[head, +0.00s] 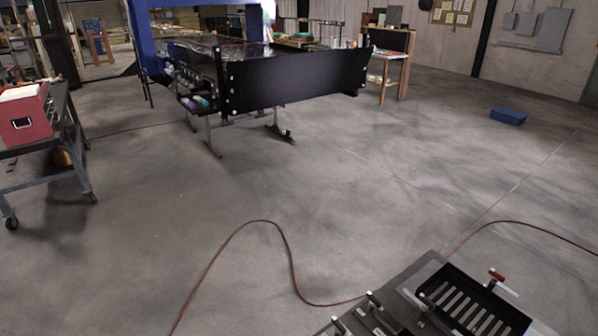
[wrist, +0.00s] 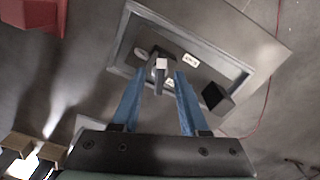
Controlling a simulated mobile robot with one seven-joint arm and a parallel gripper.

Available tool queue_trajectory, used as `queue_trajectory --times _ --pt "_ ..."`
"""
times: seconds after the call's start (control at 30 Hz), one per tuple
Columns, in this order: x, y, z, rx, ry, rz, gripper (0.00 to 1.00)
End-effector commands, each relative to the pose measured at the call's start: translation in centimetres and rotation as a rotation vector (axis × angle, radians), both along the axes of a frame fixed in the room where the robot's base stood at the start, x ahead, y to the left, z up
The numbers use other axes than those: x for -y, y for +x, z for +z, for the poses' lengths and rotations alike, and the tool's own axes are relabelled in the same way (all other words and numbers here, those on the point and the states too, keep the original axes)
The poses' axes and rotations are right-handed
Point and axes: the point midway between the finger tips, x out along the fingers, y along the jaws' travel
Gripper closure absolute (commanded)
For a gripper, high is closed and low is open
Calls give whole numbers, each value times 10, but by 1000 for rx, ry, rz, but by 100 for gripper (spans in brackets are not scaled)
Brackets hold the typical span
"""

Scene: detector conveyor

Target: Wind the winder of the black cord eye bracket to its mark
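My gripper (wrist: 160,80) shows in the wrist view with two blue fingers, standing apart. A small grey upright piece with a dark side (wrist: 161,78) shows between the fingertips, with a gap to each finger; I cannot tell how far below the tips it sits. I cannot surely tell whether this piece is the winder of the black cord eye bracket. No mark can be made out. My gripper does not show in the head view.
A black block (wrist: 216,97) stands right of the right finger. A red object (wrist: 32,14) is at upper left. In the head view, a bench with a black slotted tray (head: 508,318) and red-handled clamp (head: 496,275) is at lower right. A black-sided conveyor (head: 295,78) stands beyond open floor.

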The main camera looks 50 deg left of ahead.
Motion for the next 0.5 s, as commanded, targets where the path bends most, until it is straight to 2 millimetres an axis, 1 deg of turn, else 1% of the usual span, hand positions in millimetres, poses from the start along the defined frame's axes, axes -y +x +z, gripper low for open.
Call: queue_trajectory --times 0.17,0.27,0.37,0.5 --pt "0 0 1 0 0 0 56" --pt "0 0 6 2 1 0 56" --pt "0 0 17 3 2 0 56" --pt "-1 1 42 4 3 0 56"
